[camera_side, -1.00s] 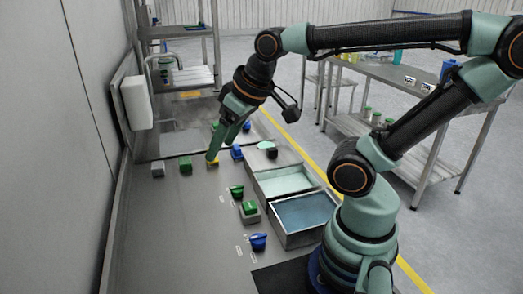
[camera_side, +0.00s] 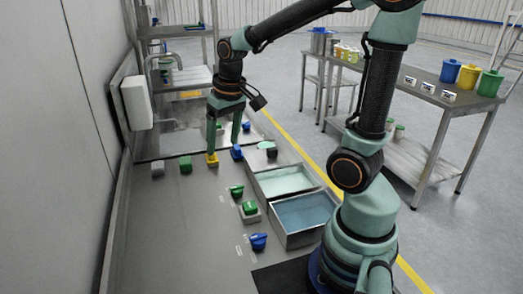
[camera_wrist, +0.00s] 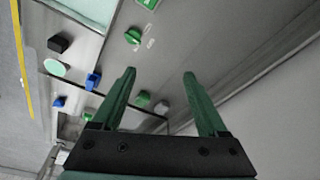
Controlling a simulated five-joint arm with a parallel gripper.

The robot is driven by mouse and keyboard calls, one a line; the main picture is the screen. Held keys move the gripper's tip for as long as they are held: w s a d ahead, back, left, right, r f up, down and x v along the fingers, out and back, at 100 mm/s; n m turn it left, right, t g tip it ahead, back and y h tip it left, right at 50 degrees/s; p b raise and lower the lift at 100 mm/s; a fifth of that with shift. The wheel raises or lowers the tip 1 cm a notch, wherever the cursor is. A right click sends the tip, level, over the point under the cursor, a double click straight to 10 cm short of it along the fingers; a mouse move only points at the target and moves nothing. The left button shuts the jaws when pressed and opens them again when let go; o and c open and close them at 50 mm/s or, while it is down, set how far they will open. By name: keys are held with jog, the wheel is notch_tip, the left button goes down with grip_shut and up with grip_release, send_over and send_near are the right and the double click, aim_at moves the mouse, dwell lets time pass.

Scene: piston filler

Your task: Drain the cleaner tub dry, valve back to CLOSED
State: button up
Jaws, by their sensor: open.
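Two metal tubs stand in front of my base in the side view: the nearer holds blue liquid (camera_side: 305,212), the farther pale mint liquid (camera_side: 286,180). I cannot tell which is the cleaner tub. On the bench beside them are a blue knob (camera_side: 258,242), a green knob (camera_side: 237,191), also in the wrist view (camera_wrist: 133,36), and a green block on a grey base (camera_side: 250,209). A blue valve-like part (camera_side: 237,153) sits beyond the mint tub. My gripper (camera_side: 224,152) is open, pointing down, one finger by a yellow block (camera_side: 212,160). No knob's setting is legible.
A green block (camera_side: 186,166) and a grey block (camera_side: 158,170) stand left of the yellow one. A sink tap (camera_side: 165,58) rises at the back. The left bench top is clear.

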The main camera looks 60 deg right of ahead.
aim_at(237, 189)
jog(key=w+d+f+m+g, duration=0.2)
jog(key=d+f+m, duration=0.1)
jog(key=d+f, duration=0.45)
jog(key=shift+y, duration=0.3)
notch_tip(237, 189, down, 12)
jog(key=shift+s+f, duration=0.1)
jog(key=shift+f, duration=0.15)
grip_shut()
jog(key=shift+n, duration=0.3)
jog(key=shift+n, duration=0.3)
jog(key=n, duration=0.3)
jog(key=shift+n, duration=0.3)
jog(key=shift+r+n, duration=0.1)
jog(key=shift+n, duration=2.1)
